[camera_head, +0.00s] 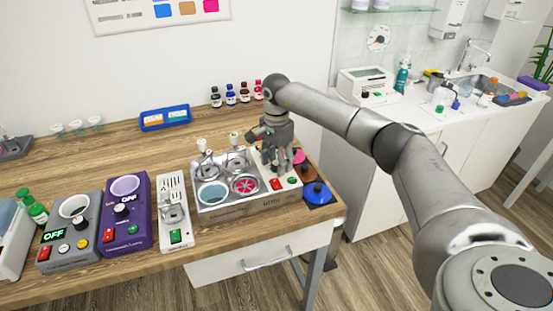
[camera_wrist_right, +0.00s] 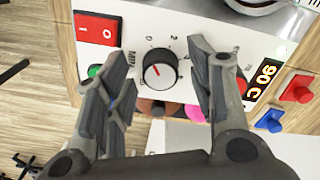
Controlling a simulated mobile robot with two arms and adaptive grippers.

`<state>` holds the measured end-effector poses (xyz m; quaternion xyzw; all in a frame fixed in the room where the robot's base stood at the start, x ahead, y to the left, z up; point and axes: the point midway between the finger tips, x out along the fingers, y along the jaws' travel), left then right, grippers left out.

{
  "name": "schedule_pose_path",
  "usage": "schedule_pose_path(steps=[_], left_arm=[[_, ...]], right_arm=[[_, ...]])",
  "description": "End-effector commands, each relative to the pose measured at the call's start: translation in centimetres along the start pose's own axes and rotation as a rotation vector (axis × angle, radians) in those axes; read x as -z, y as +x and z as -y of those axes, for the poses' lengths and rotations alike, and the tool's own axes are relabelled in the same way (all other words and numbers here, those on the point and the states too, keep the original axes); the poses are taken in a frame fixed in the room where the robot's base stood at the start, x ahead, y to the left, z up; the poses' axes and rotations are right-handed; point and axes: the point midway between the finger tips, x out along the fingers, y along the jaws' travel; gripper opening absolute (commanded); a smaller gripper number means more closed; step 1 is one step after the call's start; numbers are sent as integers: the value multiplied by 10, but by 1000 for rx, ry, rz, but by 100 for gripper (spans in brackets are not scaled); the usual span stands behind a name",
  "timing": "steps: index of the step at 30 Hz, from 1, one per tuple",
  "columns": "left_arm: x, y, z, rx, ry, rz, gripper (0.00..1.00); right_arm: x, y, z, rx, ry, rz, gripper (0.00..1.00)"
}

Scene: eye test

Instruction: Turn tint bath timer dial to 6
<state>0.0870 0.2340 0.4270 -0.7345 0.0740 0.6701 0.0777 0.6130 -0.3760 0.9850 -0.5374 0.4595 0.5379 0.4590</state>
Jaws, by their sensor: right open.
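The tint bath (camera_head: 240,208) is a metal-sided unit on the wooden table, with a white control panel at its right end. Its timer dial (camera_wrist_right: 159,75) is dark with a light rim and shows in the right wrist view, a red mark on its face. The mark appears to point up and slightly left, near 0; the exact setting is hard to read. The 6 is not clearly visible. My right gripper (camera_head: 281,163) is above the panel and hides the dial in the head view. Its open fingers stand on either side of the dial, apparently not touching it. My left gripper is not in view.
The panel carries a red switch (camera_wrist_right: 97,29), a green button (camera_wrist_right: 95,71) and a 90 C display (camera_wrist_right: 264,80). A purple timer unit (camera_head: 125,210) and a grey unit (camera_head: 70,232) stand to the left. A blue-knobbed pad (camera_head: 318,192) lies right of the bath.

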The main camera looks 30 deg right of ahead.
Motion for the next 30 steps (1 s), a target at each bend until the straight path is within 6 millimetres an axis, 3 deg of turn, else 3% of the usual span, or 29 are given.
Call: schedule_pose_path(steps=[8, 18, 30], left_arm=[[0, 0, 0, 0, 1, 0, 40], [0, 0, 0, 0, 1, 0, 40], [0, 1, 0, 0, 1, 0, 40]], right_arm=[[0, 1, 0, 0, 0, 0, 47], [0, 1, 0, 0, 0, 0, 4], [0, 1, 0, 0, 78, 0, 3]])
